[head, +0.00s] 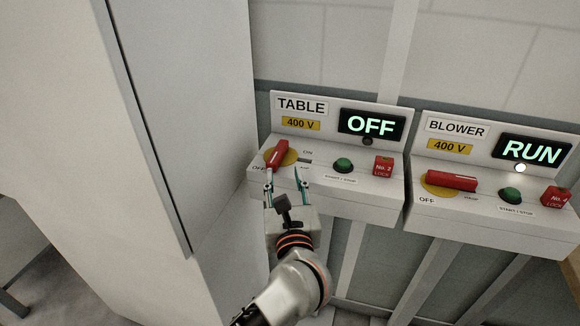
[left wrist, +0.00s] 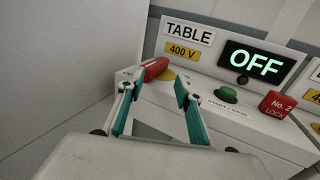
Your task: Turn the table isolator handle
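The TABLE isolator handle (head: 277,154) is a red bar on a yellow disc (head: 290,158), on the sloped face of the TABLE panel. It stands at a steep slant in the head view, its lower end near the OFF label. The TABLE display (head: 371,125) reads OFF. My left gripper (head: 286,172) is open and empty just in front of the handle. In the left wrist view the handle (left wrist: 155,68) shows beyond the fingertips (left wrist: 155,83), its left end close to the left finger. I cannot tell whether they touch. My right gripper is not in view.
Right of the handle are a green START/STOP button (head: 343,165) and a red No. 2 LOCK block (head: 383,166). The BLOWER panel (head: 457,131) to the right has a similar red handle (head: 451,181) and reads RUN. A tall grey cabinet (head: 185,110) stands close on the left.

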